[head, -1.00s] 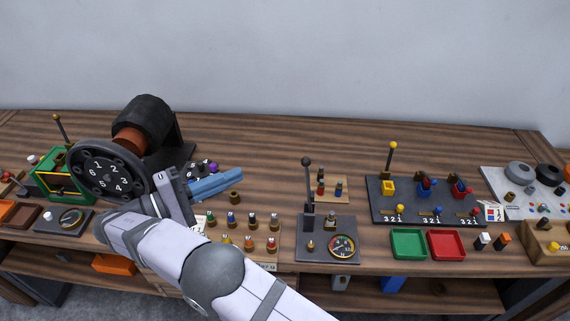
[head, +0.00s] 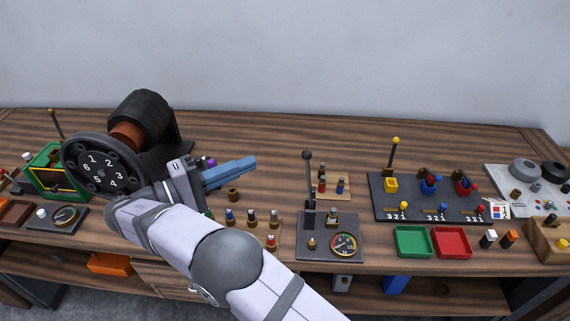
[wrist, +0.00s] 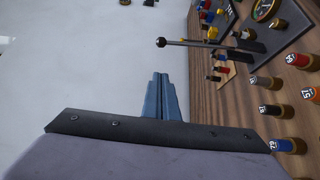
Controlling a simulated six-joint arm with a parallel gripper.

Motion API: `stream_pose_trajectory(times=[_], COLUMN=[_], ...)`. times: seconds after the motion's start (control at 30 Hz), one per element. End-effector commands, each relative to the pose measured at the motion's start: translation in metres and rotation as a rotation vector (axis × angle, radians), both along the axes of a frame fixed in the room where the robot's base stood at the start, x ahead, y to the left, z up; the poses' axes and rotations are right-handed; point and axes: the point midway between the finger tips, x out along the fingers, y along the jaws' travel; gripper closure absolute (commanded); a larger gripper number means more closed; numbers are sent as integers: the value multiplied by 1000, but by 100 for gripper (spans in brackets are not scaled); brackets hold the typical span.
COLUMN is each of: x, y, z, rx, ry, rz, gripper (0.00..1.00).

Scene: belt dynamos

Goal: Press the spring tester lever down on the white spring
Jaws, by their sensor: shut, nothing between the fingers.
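The spring tester (head: 322,250) is a dark grey plate with a round gauge (head: 344,244). Its lever (head: 308,180) stands upright with a black ball on top. A small brass-coloured piece with a pale top (head: 332,217) sits on the plate behind the gauge; I cannot tell if it is the white spring. My gripper (head: 242,166) is shut and empty, to the left of the lever and apart from it, above the bench. In the wrist view the blue fingers (wrist: 164,92) are together, and the lever (wrist: 185,42) with its ball shows beyond them.
A rack of colour-topped pieces (head: 251,217) lies left of the tester, partly behind my arm. A dark handwheel (head: 103,170) stands at the left. Right of the tester are a green tray (head: 413,242), a red tray (head: 451,243) and a dark switch board (head: 380,208).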

Motion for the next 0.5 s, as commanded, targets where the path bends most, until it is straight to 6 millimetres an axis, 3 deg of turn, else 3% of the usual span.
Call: stream_pose_trajectory(times=[0.03, 0.3, 0.5], x=[7, 38, 35], y=[-11, -53, -72], z=[8, 9, 7], rx=[-3, -1, -1], ry=[2, 2, 2], rz=[-5, -5, -2], gripper=[100, 100, 100])
